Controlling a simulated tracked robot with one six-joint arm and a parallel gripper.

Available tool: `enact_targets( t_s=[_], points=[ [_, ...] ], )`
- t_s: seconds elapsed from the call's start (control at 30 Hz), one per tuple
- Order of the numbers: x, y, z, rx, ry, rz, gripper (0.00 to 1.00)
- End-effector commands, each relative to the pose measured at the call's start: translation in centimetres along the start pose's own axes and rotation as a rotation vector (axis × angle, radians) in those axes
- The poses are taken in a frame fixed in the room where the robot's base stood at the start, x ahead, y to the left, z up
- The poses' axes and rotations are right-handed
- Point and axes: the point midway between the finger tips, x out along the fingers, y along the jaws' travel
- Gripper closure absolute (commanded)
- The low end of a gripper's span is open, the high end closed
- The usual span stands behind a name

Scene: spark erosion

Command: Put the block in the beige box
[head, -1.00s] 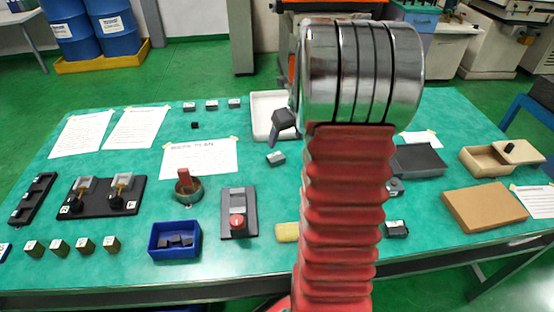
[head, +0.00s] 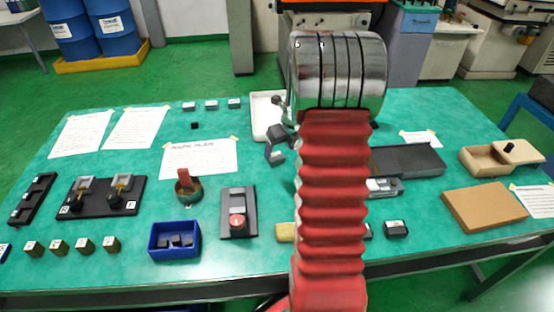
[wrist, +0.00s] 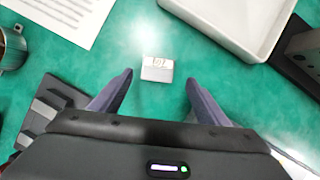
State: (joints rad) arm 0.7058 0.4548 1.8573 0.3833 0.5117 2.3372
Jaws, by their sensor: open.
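The block (wrist: 157,69) is small and grey with a white label on top, and lies on the green table. It also shows in the head view (head: 277,158), partly covered by my gripper (head: 277,138). In the wrist view my gripper (wrist: 159,77) is open, its two fingers apart, with the block between and slightly beyond the tips, touching neither. The beige box (head: 478,163) stands at the right of the table in the head view. A beige lid with a black knob covers its right part; its left part is open.
A white tray (head: 262,108) lies just behind the block. A dark grey tray (head: 415,160) and a brown flat box (head: 485,206) lie on the right. A blue bin (head: 174,241) with dark pieces and a switch panel (head: 238,212) stand on the left front.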

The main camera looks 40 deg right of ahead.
Motion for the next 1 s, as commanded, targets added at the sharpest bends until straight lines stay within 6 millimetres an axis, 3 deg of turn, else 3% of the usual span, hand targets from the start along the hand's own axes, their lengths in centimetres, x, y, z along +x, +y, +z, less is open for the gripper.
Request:
enact_targets(
  t_s=[0.5,1.0],
  points=[
    [4.8,0.4,0.0,0.0,0.001,0.001,0.31],
    [5.2,0.4,0.0,0.0,0.0,0.0,0.31]
  ],
)
